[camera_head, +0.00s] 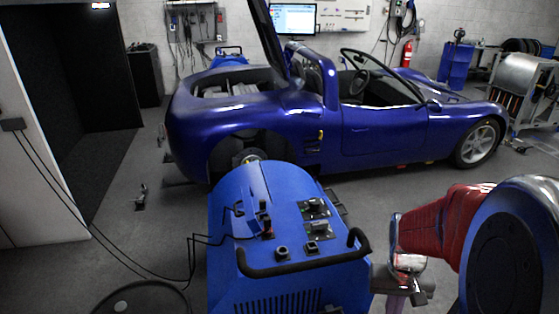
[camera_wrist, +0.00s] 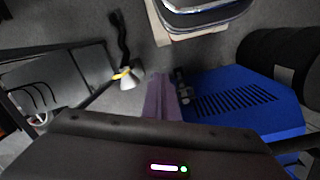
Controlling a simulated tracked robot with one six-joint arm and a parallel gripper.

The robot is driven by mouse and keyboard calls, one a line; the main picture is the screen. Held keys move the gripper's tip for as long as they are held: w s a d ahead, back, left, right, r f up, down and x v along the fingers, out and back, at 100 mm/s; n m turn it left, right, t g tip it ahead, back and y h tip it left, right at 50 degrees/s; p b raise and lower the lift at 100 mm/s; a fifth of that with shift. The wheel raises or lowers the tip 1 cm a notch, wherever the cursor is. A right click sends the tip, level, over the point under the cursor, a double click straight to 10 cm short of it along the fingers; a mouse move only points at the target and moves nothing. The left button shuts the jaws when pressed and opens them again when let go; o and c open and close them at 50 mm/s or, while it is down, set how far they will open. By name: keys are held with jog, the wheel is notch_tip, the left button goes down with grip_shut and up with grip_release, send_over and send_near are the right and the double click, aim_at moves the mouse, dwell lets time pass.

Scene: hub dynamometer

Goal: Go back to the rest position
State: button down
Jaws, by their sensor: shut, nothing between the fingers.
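My gripper (camera_head: 402,300) hangs below the red sleeve of my arm at the lower right of the head view, just right of the blue dynamometer unit (camera_head: 236,222). Its purple fingers (camera_wrist: 158,82) show in the middle of the wrist view, closed together with nothing held. The blue unit, with its slotted vents, also shows at the right of the wrist view (camera_wrist: 215,85), beside the fingers. I cannot tell the exact gap between them. The fingertips are partly cut off by the bottom edge in the head view.
A blue open sports car (camera_head: 380,128) stands behind the unit, its rear wheel area facing the unit. A black handle (camera_head: 300,266) rises from the unit's top. Cables (camera_head: 110,250) run across the floor at left.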

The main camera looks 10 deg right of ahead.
jog(key=s+a+r+n+t, duration=0.1)
jog(key=a+r+n+t, duration=0.3)
jog(key=a+r, duration=1.4)
jog(key=shift+s+n+t+y, duration=0.3)
jog(key=shift+n+t, duration=0.1)
jog(key=shift+t, duration=0.8)
jog(key=shift+f, duration=0.1)
